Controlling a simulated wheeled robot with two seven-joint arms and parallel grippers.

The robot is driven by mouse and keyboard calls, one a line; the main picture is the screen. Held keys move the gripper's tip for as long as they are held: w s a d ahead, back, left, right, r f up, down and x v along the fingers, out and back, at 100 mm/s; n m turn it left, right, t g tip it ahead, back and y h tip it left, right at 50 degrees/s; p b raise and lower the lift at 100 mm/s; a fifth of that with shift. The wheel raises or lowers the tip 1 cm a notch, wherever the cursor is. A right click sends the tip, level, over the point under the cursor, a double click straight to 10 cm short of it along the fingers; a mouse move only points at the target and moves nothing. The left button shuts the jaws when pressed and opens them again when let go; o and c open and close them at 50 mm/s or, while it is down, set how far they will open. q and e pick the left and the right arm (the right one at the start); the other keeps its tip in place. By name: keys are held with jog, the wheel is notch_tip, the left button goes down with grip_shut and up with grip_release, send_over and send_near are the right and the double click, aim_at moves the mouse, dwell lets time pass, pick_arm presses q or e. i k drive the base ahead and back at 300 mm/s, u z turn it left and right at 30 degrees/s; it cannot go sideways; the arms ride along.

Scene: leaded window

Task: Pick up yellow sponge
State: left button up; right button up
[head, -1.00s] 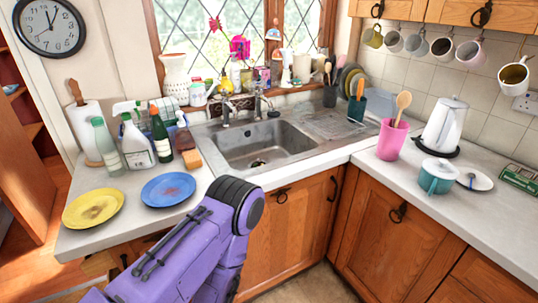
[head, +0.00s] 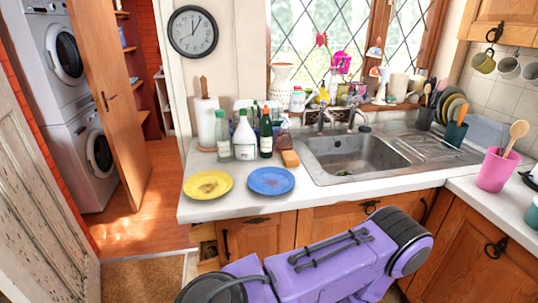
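A small orange-tan block (head: 290,158) lies on the counter at the left edge of the sink, in front of the bottles. It may be the sponge; it looks more orange than yellow, and I cannot tell for sure. One purple arm of mine crosses the bottom of the head view, in front of the cabinets and below the counter. No gripper fingers show, so neither gripper is in view.
A yellow plate (head: 208,185) and a blue plate (head: 271,181) with brown stains lie on the left counter. A green-capped white bottle (head: 244,138) and a dark green bottle (head: 266,137) stand behind them. The sink (head: 350,155) is empty. A pink cup (head: 497,170) stands right.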

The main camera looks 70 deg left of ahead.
aim_at(290, 159)
jog(key=k, duration=0.35)
jog(key=u, duration=0.9)
